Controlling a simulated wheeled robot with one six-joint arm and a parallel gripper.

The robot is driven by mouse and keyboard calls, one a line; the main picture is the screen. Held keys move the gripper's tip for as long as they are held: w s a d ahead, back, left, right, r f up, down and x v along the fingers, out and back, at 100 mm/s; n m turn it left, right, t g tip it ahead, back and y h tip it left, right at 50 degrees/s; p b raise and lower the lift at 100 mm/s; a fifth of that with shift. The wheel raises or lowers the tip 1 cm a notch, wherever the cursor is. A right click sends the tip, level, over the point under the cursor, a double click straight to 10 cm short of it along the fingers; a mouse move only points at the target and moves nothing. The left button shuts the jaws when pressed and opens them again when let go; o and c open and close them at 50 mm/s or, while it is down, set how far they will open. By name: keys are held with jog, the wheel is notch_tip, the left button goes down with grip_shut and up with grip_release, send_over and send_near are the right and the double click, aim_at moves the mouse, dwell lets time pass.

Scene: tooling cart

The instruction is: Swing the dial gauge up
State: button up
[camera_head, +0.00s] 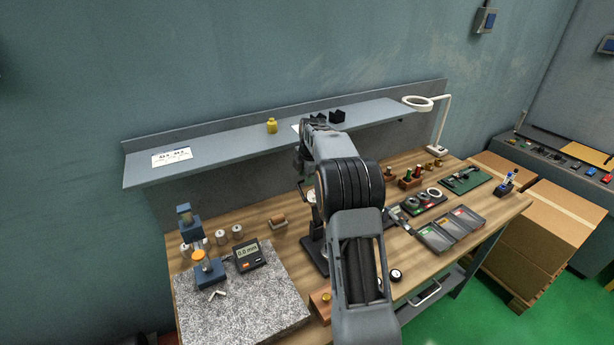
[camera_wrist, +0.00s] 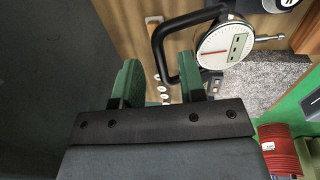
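The dial gauge (camera_wrist: 222,45) shows in the wrist view at the upper right, with a round white face and a metal stem to its right. A black loop-shaped handle (camera_wrist: 160,42) reaches left from it. My gripper (camera_wrist: 158,82) has two green fingers spread apart, with the handle's lower bend close to the right finger. I cannot tell whether they touch. In the head view the gauge (camera_head: 310,196) is partly hidden behind my arm, above a black stand base (camera_head: 314,254). My fingers are not clear there.
A granite plate (camera_head: 250,310) with a blue stand (camera_head: 204,250) and a digital readout (camera_head: 249,255) is at left. Parts trays (camera_head: 452,230) and a magnifier lamp (camera_head: 440,125) are at right. A grey shelf (camera_head: 220,150) runs along the back, above the bench.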

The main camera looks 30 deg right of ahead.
notch_tip(320, 180, up, 14)
jog(key=s+b, duration=0.1)
jog(key=s, duration=0.1)
jog(key=shift+s+f, duration=0.25)
jog(key=shift+s, duration=0.1)
jog(key=shift+d, duration=0.1)
dwell(0.6)
notch_tip(320, 180, down, 6)
jog(key=s+a+m, duration=0.2)
jog(key=s+m, duration=0.1)
jog(key=m, duration=0.8)
jog(key=s+a+f+m+t, duration=0.1)
jog(key=s+a+m, duration=0.1)
jog(key=s+a, duration=0.3)
jog(key=s+a+f+m+b, duration=0.1)
jog(key=s+a+m, duration=0.2)
jog(key=s, duration=0.9)
jog(key=s+a+f+m+t, duration=0.1)
jog(key=s+a+m, duration=0.1)
jog(key=s+a, duration=0.6)
jog(key=shift+s+f+m+t+b, duration=0.3)
jog(key=shift+f, duration=0.1)
